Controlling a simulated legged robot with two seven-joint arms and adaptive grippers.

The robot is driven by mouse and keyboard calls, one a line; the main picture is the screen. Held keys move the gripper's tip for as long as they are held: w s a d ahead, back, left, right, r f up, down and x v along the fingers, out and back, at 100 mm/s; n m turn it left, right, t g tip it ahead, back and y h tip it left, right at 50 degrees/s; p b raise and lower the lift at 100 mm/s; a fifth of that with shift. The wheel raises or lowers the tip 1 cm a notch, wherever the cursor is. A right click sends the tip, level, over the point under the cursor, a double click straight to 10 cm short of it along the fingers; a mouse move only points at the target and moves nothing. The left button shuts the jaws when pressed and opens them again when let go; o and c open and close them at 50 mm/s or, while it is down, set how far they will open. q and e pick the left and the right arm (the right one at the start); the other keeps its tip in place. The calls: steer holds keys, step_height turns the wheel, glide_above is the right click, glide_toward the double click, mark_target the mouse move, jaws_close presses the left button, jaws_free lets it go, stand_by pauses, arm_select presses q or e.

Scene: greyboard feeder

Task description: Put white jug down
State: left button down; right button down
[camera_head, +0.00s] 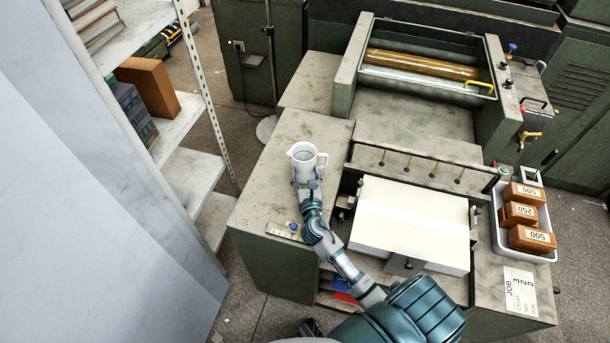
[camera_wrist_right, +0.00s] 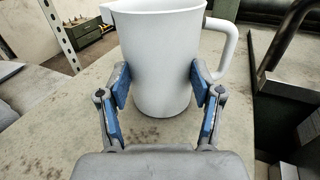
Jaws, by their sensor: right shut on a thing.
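The white jug (camera_head: 304,158) stands upright at the grey side table (camera_head: 262,200) left of the paper stack, its spout to the left and its handle to the right. My right gripper (camera_head: 307,184) is shut on the jug's near side. In the right wrist view the jug (camera_wrist_right: 162,60) fills the middle, and blue finger pads of the gripper (camera_wrist_right: 161,88) press on both its sides. The jug's base looks at or very near the tabletop; I cannot tell whether it touches.
A stack of white sheets (camera_head: 412,220) lies right of the arm. A roller unit (camera_head: 420,66) stands behind. Shelves (camera_head: 180,125) rise on the left. The table around the jug is mostly clear.

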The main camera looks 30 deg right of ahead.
steer(key=shift+d, duration=0.15)
steer(key=shift+c, duration=0.9)
jaws_free()
steer(key=shift+d+f, duration=0.1)
steer(key=shift+d, duration=0.1)
steer(key=shift+a, duration=0.2)
